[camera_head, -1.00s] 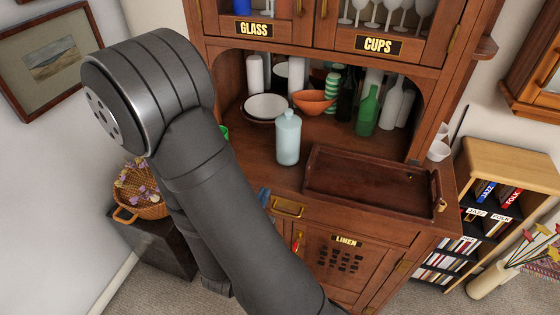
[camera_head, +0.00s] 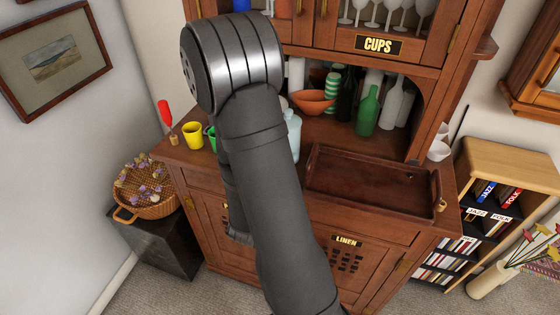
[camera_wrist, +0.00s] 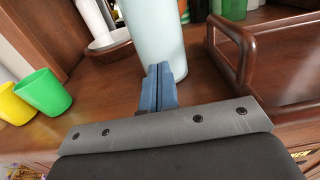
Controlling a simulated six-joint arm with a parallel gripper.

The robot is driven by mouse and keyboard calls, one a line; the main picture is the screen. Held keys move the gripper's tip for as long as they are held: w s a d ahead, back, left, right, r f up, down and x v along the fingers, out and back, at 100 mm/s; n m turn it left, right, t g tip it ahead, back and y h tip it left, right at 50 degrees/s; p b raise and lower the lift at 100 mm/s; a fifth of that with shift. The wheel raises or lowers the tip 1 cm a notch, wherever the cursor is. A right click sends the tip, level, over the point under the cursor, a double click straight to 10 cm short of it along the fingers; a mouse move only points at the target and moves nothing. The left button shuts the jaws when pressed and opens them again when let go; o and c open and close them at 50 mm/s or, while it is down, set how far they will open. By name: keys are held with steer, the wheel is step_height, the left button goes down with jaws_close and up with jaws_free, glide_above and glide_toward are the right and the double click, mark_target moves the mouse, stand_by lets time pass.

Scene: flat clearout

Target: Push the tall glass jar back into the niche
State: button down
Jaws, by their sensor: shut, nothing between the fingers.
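The tall glass jar (camera_head: 293,132) is pale blue and stands upright on the cabinet's counter, in front of the niche (camera_head: 345,75). My arm covers its left part in the head view. In the wrist view the jar (camera_wrist: 155,30) stands straight ahead of my gripper (camera_wrist: 163,72), its top cut off by the frame. The blue fingers are shut together with nothing between them, and their tips overlap the jar's lower front. I cannot tell whether they touch it. The head view hides my gripper behind my arm.
A wooden tray (camera_head: 372,200) lies right of the jar; its raised handle (camera_wrist: 236,38) is close to my fingers. Yellow (camera_head: 192,135) and green (camera_wrist: 42,92) cups stand left. An orange bowl (camera_head: 312,102), white plates (camera_wrist: 108,40) and a green bottle (camera_head: 367,112) are in the niche.

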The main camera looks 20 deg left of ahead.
steer(key=shift+w, duration=0.9)
steer(key=shift+w, duration=0.15)
steer(key=w, duration=1.2)
steer(key=shift+s, duration=0.1)
steer(key=s, duration=1.3)
steer(key=shift+s, duration=0.4)
steer(key=shift+w, duration=0.1)
steer(key=w, duration=1.2)
steer(key=shift+w, duration=0.1)
